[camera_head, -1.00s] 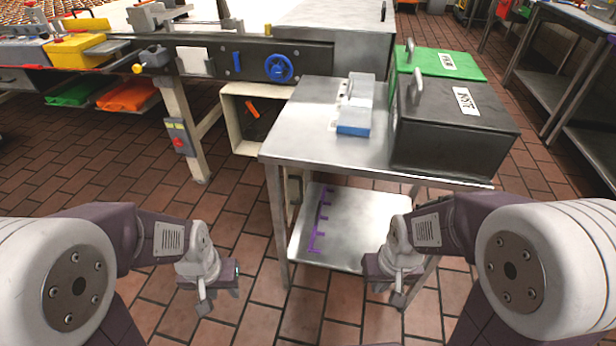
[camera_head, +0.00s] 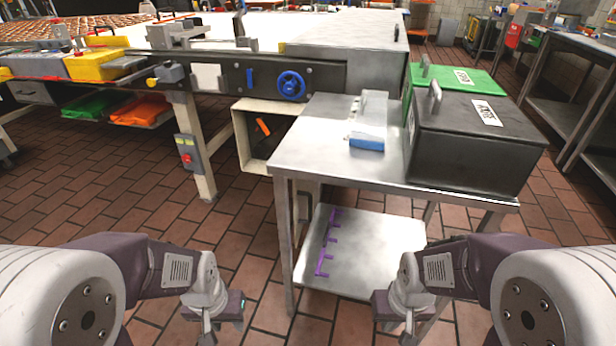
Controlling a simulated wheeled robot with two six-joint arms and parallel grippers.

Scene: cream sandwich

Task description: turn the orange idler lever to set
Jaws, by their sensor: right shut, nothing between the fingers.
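The orange idler lever (camera_head: 263,126) shows as a small tilted bar inside the open cream housing (camera_head: 243,147) below the conveyor's dark side rail. Its pivot and any set mark are too small to make out. My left gripper (camera_head: 217,322) hangs low over the tiled floor, in front of and well below the lever, apart from everything; whether its fingers are open cannot be told. My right gripper (camera_head: 405,325) is shut and empty, low in front of the steel table's lower shelf, far from the lever.
A steel table (camera_head: 318,150) stands to the right of the housing, carrying a blue-and-white block (camera_head: 368,125), a black bin (camera_head: 470,150) and a green bin (camera_head: 455,77). A purple rack (camera_head: 327,245) lies on its shelf. A blue handwheel (camera_head: 291,85) is above the housing. Floor at left is clear.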

